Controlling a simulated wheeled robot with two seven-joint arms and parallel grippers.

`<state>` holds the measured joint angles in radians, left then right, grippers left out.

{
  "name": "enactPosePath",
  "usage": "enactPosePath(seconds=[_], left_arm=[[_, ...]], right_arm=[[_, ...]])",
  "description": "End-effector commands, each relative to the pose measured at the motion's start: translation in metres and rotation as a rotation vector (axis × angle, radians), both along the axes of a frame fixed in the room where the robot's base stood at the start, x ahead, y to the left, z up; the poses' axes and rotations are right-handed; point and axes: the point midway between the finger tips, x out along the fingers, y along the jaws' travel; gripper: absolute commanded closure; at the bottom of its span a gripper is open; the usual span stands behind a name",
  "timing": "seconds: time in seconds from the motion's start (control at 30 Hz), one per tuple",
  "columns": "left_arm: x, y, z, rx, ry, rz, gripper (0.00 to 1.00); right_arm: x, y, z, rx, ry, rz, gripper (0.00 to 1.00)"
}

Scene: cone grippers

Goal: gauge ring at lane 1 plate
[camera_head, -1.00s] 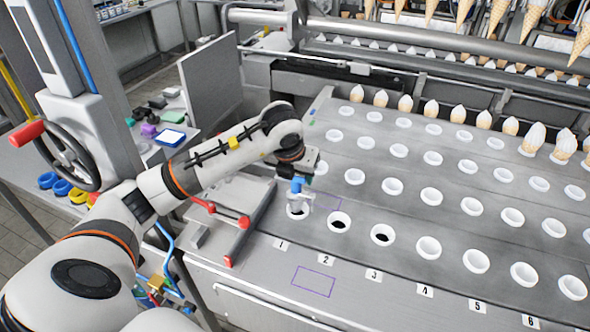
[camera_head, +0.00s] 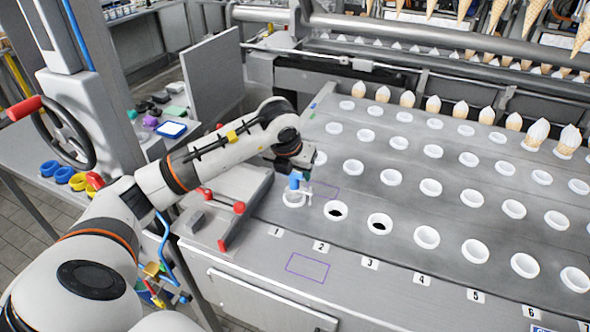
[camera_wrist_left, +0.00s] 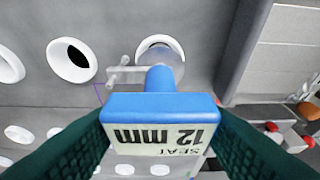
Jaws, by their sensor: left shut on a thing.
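My left gripper (camera_head: 300,168) is shut on a blue gauge (camera_head: 295,182) above lane 1 of the grey plate (camera_head: 345,238). In the left wrist view the gauge (camera_wrist_left: 160,108) fills the space between the dark green finger pads; its label reads "SEAT 12 mm" upside down. A clear disc-like end (camera_wrist_left: 172,68) with a small side arm (camera_wrist_left: 122,72) is at its far end. This end overlaps the lane 1 white ring (camera_head: 293,200), partly hiding its hole. Whether it touches the ring I cannot tell. My right gripper is not in view.
Lanes 2 and 3 have white rings with dark open holes, the lane 2 ring (camera_head: 336,211) being closest. A red-knobbed bar (camera_head: 232,225) stands left of lane 1. Filled cones (camera_head: 433,104) stand along the back. A purple rectangle (camera_head: 307,268) marks bare surface in front.

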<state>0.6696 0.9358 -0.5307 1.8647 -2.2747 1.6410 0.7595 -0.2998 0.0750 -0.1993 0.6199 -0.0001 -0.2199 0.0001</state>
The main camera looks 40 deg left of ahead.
Motion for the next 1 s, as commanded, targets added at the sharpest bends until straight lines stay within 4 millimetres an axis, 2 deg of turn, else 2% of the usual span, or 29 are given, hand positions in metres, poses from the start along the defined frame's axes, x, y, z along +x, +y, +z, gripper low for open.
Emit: enactPosePath(seconds=[0.17, 0.2, 0.33, 0.37, 0.63, 0.73, 0.87, 1.0], left_arm=[[0.0, 0.0, 0.001, 0.0, -0.001, 0.0, 0.93], [0.0, 0.0, 0.001, 0.0, -0.001, 0.0, 0.48], [0.0, 0.0, 0.0, 0.0, -0.001, 0.0, 0.27], [0.0, 0.0, 0.0, 0.0, -0.001, 0.0, 0.24], [0.0, 0.0, 0.0, 0.001, 0.001, 0.0, 0.24], [-0.002, -0.001, 0.006, 0.001, -0.002, -0.001, 0.24], [-0.009, -0.002, 0.024, 0.002, -0.006, -0.003, 0.24], [-0.02, -0.005, 0.053, 0.002, -0.008, -0.001, 0.24]], right_arm=[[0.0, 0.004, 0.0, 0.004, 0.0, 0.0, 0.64], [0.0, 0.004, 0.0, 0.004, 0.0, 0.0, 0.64], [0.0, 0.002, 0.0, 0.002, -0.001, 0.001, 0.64], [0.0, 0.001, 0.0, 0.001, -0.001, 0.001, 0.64], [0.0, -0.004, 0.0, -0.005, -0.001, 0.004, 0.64], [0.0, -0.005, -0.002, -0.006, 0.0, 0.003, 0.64], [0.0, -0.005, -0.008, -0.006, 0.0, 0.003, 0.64], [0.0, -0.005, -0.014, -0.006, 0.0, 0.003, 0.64]])
